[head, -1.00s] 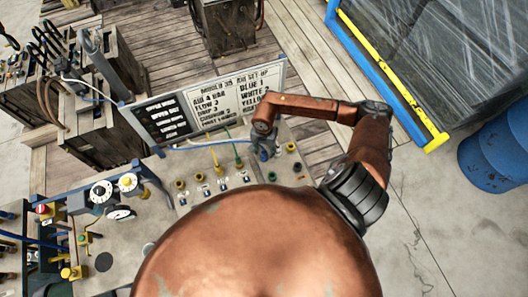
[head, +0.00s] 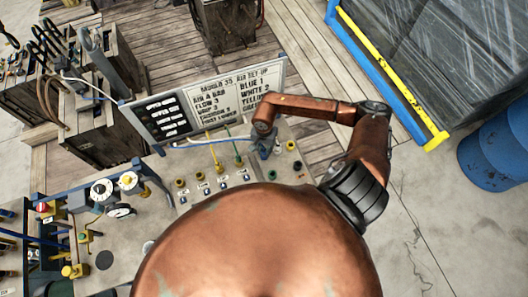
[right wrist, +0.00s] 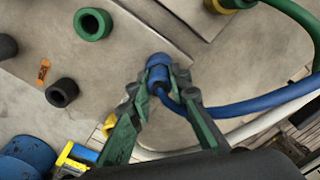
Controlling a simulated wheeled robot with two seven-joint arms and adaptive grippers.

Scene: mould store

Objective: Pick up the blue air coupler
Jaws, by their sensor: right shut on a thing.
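The blue air coupler (right wrist: 158,72) is between the fingertips of my right gripper (right wrist: 163,82) in the right wrist view, and the fingers are shut on it. A blue hose (right wrist: 235,108) runs from beside it to the right. In the head view my right gripper (head: 264,147) reaches down over the back right of the bench panel, and the coupler itself is mostly hidden there. I cannot tell how far the coupler is above the panel. My left gripper is not in view.
A green ring (right wrist: 93,24) and a black ring (right wrist: 61,93) are close by on the panel. A lettered board (head: 210,103) stands behind. A blue drum (head: 497,145) is far right.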

